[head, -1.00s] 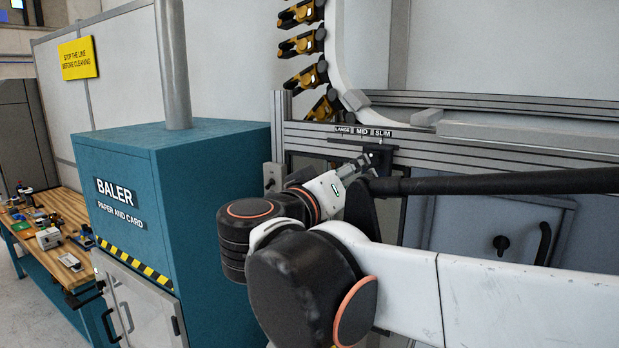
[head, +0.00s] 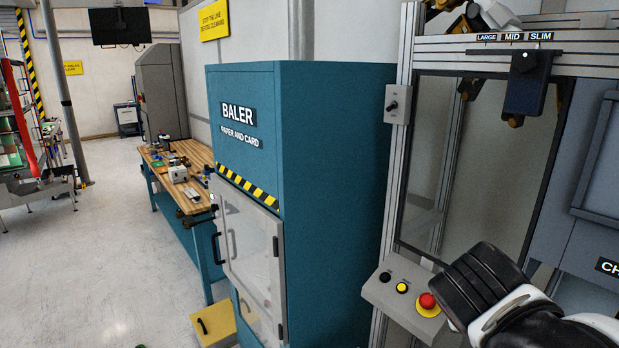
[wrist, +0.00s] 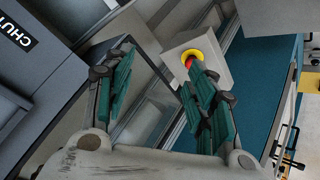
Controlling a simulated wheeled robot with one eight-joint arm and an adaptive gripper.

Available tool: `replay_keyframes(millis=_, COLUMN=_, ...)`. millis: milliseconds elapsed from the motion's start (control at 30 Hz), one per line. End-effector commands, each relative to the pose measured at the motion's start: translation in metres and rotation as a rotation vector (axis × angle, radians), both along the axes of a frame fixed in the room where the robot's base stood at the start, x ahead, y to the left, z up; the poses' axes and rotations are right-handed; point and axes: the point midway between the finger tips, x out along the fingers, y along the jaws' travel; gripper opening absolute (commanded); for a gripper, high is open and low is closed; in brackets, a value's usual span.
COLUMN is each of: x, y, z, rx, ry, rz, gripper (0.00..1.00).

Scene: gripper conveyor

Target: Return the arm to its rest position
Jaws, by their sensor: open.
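My gripper (wrist: 160,95) shows in the wrist view with its two green-padded fingers spread apart and nothing between them. Beyond the right finger in that view is a red stop button with a yellow collar (wrist: 190,56), partly covered by the finger; I cannot tell whether they touch. In the head view my black and white arm (head: 490,290) enters at the lower right, in front of the machine frame. The gripper fingers are not visible there.
The control box (head: 405,299) carries the red button (head: 428,301) close beside my arm. A teal baler (head: 335,190) stands to the left, with a wooden workbench (head: 160,172) beyond. A yellow box (head: 212,325) sits low before the baler. Open floor (head: 100,250) lies left.

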Motion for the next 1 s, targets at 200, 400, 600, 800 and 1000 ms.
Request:
replay_keyframes(millis=200, x=-0.026, y=0.028, z=-0.113, rx=0.198, ry=0.054, rz=0.099, gripper=0.51)
replay_keyframes(millis=400, x=-0.04, y=0.057, z=-0.177, rx=0.352, ry=0.048, rz=0.186, gripper=0.51)
replay_keyframes(millis=600, x=-0.045, y=0.073, z=-0.201, rx=0.429, ry=0.029, rz=0.231, gripper=0.51)
replay_keyframes(millis=800, x=-0.046, y=0.075, z=-0.202, rx=0.44, ry=0.026, rz=0.237, gripper=0.51)
replay_keyframes(millis=1000, x=-0.046, y=0.075, z=-0.202, rx=0.44, ry=0.026, rz=0.237, gripper=0.51)
